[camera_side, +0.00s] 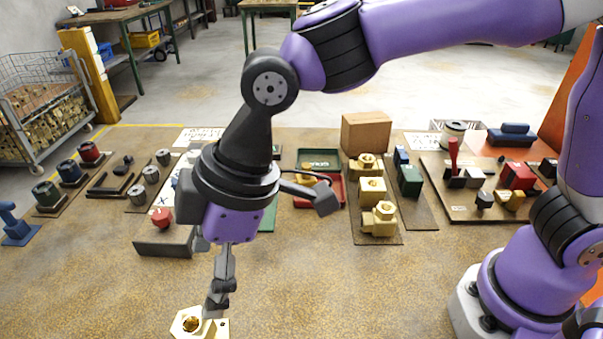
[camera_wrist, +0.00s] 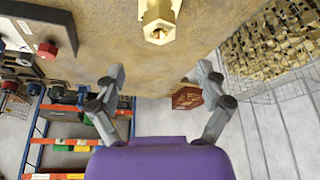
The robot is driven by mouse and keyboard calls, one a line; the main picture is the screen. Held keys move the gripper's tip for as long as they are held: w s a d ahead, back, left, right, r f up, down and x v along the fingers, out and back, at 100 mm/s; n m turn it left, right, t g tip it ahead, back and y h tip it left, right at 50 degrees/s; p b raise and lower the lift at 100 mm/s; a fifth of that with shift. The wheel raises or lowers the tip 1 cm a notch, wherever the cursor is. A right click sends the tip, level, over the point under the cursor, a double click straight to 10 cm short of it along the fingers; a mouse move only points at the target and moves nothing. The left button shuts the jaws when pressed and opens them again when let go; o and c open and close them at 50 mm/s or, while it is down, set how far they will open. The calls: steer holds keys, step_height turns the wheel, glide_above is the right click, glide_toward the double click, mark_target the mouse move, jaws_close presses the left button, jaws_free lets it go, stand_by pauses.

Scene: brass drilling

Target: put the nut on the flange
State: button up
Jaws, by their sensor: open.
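A brass piece (camera_side: 188,323) with a flat plate and a round dark opening lies at the bottom edge of the side view, partly cut off. In the wrist view a brass fitting (camera_wrist: 158,22) with an open end shows at the top, beyond the fingertips. I cannot tell which part of it is nut and which is flange. My gripper (camera_side: 216,302) points down at the brass piece, its fingertips overlapping it in the side view. In the wrist view my gripper (camera_wrist: 162,76) is open, with nothing between its fingers. Whether a finger touches the brass is unclear.
A mat (camera_side: 390,237) with several brass fittings (camera_side: 372,189) lies to the right. A box with a red button (camera_side: 162,218) stands at left. A red tray (camera_side: 334,190) and a cardboard box (camera_side: 366,132) are behind. The front of the bench is mostly clear.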

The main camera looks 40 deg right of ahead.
steer(key=d+r+m+t+h, duration=0.1)
steer(key=d+r+m, duration=0.2)
steer(key=d, duration=0.6)
steer(key=d+r+m+t+h, duration=0.15)
steer(key=d+m, duration=0.25)
steer(key=d, duration=0.4)
steer(key=s+d+m+h, duration=0.1)
steer(key=s+d+m, duration=0.1)
steer(key=d, duration=0.4)
steer(key=s+d+f+m+t, duration=0.1)
steer(key=s+d+m, duration=0.2)
steer(key=d+m, duration=0.1)
steer(key=shift+d+f+h, duration=0.15)
steer(key=shift+d+h, duration=0.2)
steer(key=shift+d, duration=0.55)
